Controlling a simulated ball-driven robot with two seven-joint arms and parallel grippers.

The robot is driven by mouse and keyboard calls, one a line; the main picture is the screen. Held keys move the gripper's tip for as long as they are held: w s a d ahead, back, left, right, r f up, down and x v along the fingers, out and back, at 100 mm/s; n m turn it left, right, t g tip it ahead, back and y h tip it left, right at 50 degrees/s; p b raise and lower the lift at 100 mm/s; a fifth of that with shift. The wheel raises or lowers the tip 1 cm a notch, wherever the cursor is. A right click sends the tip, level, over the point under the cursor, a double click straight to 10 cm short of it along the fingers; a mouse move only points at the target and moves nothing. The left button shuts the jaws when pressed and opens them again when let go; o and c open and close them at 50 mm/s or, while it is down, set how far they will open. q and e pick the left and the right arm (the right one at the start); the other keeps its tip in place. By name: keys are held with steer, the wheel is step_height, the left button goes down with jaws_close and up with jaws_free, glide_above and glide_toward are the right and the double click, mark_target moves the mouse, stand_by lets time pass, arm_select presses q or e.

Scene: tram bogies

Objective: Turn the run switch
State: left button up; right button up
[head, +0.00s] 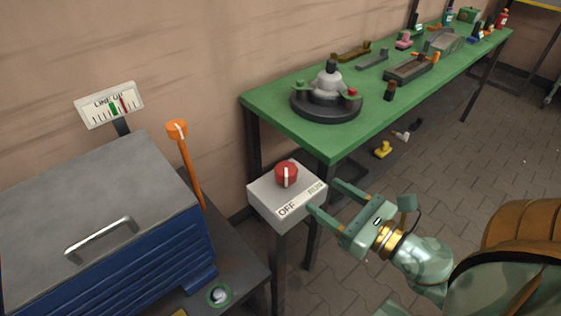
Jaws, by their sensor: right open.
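The run switch is a red knob (287,174) on top of a grey box (262,194) on a post. A white stripe on the knob runs down the picture, towards the word OFF on the box top. RUN is written further right, near the box's right edge. My right gripper (323,194) is open and empty. Its two fingers point left, with the tips close to the box's right side and apart from the knob. I cannot tell whether the lower fingertip touches the box. My left gripper is not in view.
Left of the switch stands a blue cabinet (130,262) with a grey lid, an orange-topped lever (178,130) and a LINE-UP gauge (109,105). A round button (219,295) is in front. Behind, a green bench (275,103) holds a dark turntable (325,104) and several parts.

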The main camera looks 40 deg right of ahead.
steer(key=p, duration=0.4)
glide_toward(280, 163)
steer(key=w, duration=0.2)
steer(key=r, duration=0.1)
steer(key=shift+w+a, duration=0.3)
steer(key=shift+w, duration=0.1)
steer(key=w, duration=0.2)
steer(key=w+p, duration=0.1)
steer(key=w, duration=0.1)
steer(key=w+a+f, duration=0.1)
steer(key=w, duration=0.1)
steer(key=shift+w+a, duration=0.15)
steer(key=shift+w, duration=0.35)
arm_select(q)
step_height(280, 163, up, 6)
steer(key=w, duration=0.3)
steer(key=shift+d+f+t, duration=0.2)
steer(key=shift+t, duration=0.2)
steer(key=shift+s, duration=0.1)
arm_select(e)
steer(key=shift+c, duration=0.3)
steer(key=c, duration=0.9)
